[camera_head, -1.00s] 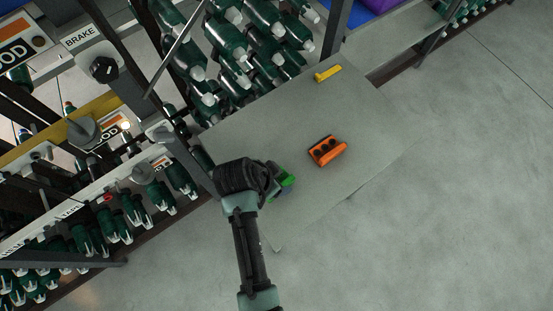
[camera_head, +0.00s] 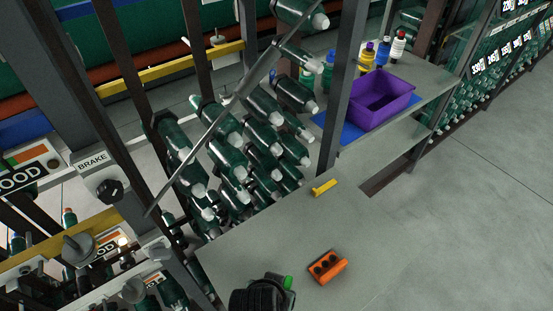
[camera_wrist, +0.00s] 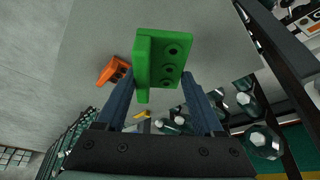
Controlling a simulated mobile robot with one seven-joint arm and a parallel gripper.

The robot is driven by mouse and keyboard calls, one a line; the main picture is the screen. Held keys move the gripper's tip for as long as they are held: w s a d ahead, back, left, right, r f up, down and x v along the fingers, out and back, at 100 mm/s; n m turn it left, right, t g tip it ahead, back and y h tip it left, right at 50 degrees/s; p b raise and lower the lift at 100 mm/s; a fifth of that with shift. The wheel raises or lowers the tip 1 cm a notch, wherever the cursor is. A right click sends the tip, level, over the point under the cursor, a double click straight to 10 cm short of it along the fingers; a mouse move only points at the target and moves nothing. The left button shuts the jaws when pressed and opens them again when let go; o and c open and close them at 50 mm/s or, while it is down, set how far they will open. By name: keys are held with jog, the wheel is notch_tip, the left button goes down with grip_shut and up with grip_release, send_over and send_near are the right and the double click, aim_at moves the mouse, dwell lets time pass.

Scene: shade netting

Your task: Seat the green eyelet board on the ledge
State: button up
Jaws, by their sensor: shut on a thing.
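The green eyelet board (camera_wrist: 165,58) is a stepped green block with several dark holes. It is held between the two blue-grey fingers of my gripper (camera_wrist: 158,88) in the wrist view. In the head view only a small green part of the board (camera_head: 288,282) shows beside my dark gripper (camera_head: 262,296) at the bottom edge. The board is over the grey tabletop (camera_head: 270,235), left of an orange block; its height above the top is unclear. I cannot tell which surface is the ledge.
An orange block (camera_head: 327,267) with dark round holes and a small yellow angled piece (camera_head: 324,187) lie on the tabletop. A purple bin (camera_head: 381,100) stands on a blue mat further back, near several bottles. Dark posts and racks of green spools (camera_head: 245,150) border the left.

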jog(key=n, duration=0.1)
jog(key=n+y, duration=0.1)
jog(key=n, duration=0.1)
jog(key=shift+w+d+r, duration=0.1)
jog(key=shift+w+r, duration=0.05)
jog(key=shift+r, duration=0.1)
